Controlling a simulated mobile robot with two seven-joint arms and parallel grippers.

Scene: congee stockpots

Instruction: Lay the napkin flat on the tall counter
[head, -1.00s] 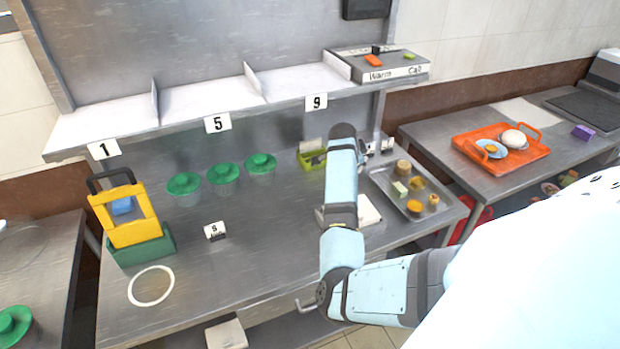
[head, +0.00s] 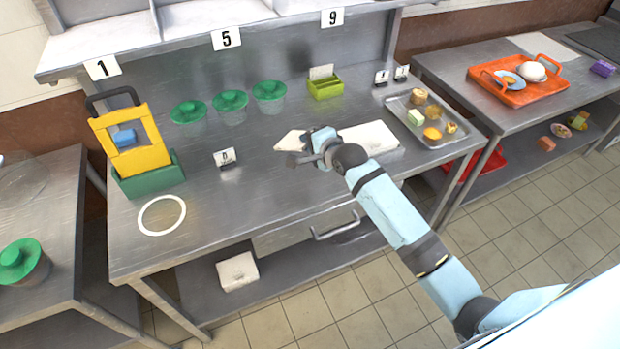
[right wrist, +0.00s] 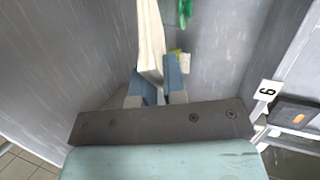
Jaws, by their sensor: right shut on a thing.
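My right gripper (head: 300,156) is over the middle of the steel counter (head: 270,185). It is shut on a thin white napkin (head: 291,141), which sticks out beyond the fingers. In the right wrist view, the napkin (right wrist: 151,40) stands up as a pale folded strip between the blue fingertips (right wrist: 158,82). I cannot tell whether it touches the counter. A flat white slab (head: 370,138) lies on the counter just right of the gripper. My left gripper is not in view.
Green-lidded pots (head: 230,105) and a green box (head: 325,86) stand behind. A yellow-and-green caddy (head: 135,145) is left, beside a white ring (head: 162,215). A food tray (head: 430,118) is right. Another counter (head: 455,70) holds an orange tray (head: 518,92).

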